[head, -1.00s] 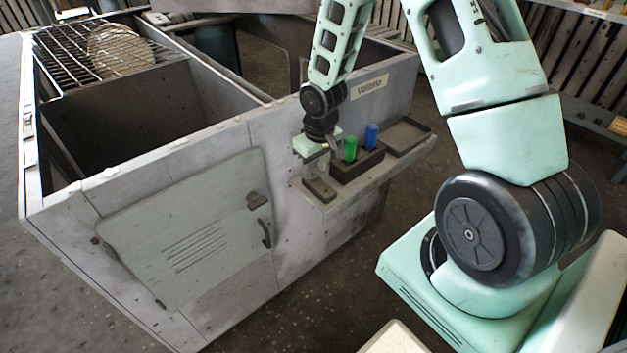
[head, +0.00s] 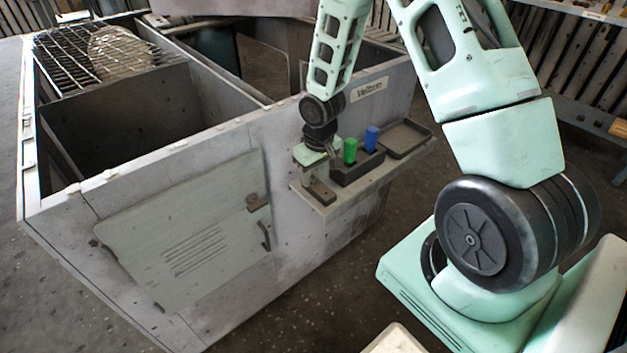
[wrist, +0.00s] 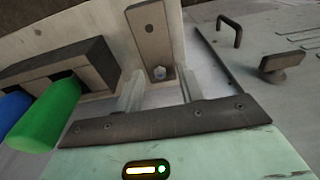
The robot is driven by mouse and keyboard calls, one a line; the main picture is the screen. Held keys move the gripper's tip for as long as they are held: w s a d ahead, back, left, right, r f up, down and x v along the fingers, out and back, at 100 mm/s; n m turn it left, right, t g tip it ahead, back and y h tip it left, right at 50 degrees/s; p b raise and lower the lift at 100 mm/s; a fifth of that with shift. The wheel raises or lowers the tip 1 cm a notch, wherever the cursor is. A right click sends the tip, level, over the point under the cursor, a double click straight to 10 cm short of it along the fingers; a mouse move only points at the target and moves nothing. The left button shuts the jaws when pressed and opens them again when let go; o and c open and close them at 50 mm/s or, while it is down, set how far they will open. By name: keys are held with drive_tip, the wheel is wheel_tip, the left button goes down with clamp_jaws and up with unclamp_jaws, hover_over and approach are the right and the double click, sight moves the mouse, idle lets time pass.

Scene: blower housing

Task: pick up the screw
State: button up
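The screw (wrist: 158,73) shows in the wrist view as a small pale head on the near end of a dark grey block (wrist: 150,35). The block lies on the left part of the shelf and also shows in the head view (head: 321,192). My gripper (wrist: 160,82) is open, with one finger on each side of the screw and a gap to it on both sides. I cannot tell how far above the screw the fingertips are. In the head view my gripper (head: 313,168) is just above the block, and the screw is too small or hidden there.
A dark holder (head: 358,170) with a green handle (head: 350,151) and a blue handle (head: 371,138) stands right beside the gripper. An empty tray (head: 405,139) is farther right on the shelf (head: 330,210). The housing wall with its hatch (head: 190,235) is to the left.

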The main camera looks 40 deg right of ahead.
sight(314, 178)
drive_tip(key=c, duration=0.8)
drive_tip(key=shift+r, duration=0.1)
wheel_tip(314, 178, up, 10)
drive_tip(key=p, duration=0.2)
drive_tip(key=shift+r+p, duration=0.2)
drive_tip(key=shift+p, duration=0.1)
